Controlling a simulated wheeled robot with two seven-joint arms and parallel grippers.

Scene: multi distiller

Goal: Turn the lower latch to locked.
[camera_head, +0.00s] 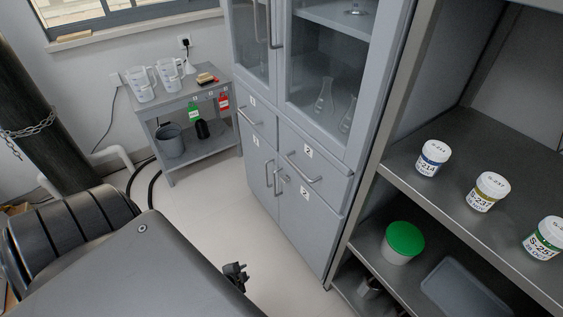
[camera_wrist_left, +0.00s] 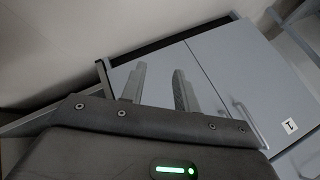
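The grey cabinet has two lower doors; the lower latch (camera_head: 285,177) seems to be the small fitting beside their handles, too small to tell its setting. My left gripper (camera_head: 236,275) is low in front of the cabinet in the head view, apart from the doors. In the left wrist view its two fingers (camera_wrist_left: 159,84) stand apart with nothing between them, in front of a grey cabinet panel. The latch cannot be made out in that view. My right gripper is not in view.
A door handle (camera_wrist_left: 249,124) shows in the left wrist view. An open shelf (camera_head: 400,185) with labelled jars and a green-lidded tub (camera_head: 404,242) stands at right. A small side table (camera_head: 190,97) with jugs is at the back left. Pale floor (camera_head: 215,220) is clear before the cabinet.

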